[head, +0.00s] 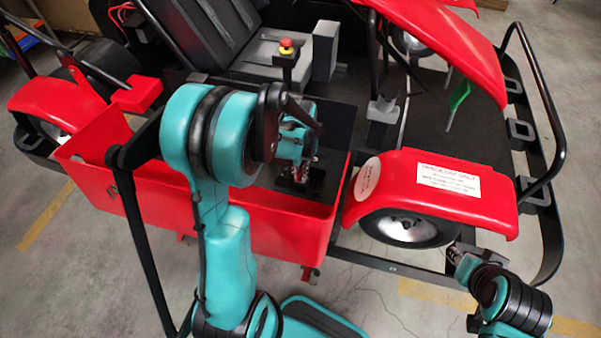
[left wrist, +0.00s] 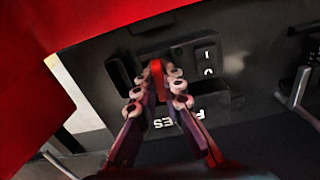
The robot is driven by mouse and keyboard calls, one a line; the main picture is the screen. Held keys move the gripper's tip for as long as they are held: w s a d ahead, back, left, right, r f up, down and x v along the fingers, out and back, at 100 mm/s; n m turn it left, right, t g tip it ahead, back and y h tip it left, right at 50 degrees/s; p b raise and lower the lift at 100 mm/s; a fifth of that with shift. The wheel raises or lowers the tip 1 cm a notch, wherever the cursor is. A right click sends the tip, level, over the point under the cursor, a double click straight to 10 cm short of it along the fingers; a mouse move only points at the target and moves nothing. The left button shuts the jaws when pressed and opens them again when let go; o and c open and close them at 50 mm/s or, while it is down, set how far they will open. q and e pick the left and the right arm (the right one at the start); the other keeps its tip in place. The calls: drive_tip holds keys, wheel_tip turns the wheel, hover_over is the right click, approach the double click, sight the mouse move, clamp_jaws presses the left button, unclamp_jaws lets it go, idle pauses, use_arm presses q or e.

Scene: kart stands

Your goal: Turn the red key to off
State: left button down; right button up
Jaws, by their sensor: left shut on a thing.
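In the left wrist view, the red key (left wrist: 157,73) stands up from a black panel (left wrist: 228,62). My left gripper (left wrist: 158,87) has its fingertips on either side of the key and is shut on it. In the head view, my left gripper (head: 297,172) reaches down into the red-sided kart body, and the key is hidden there by the gripper and arm. My right gripper (head: 460,262) is at the lower right by the kart's front wheel, away from the key; its fingers are too small to read.
A rocker switch marked I and O (left wrist: 206,64) sits right of the key, with upside-down FUSES lettering below. The red side panel (head: 200,215) walls in the area. A red emergency button (head: 286,44) stands behind. A red fender (head: 430,190) is at the right.

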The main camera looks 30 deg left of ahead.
use_arm(q)
drive_tip(key=shift+n, duration=0.5)
drive_tip(key=c, duration=1.6)
unclamp_jaws()
drive_tip(key=shift+o, duration=0.2)
drive_tip(key=shift+r, duration=0.1)
wheel_tip(320, 180, up, 12)
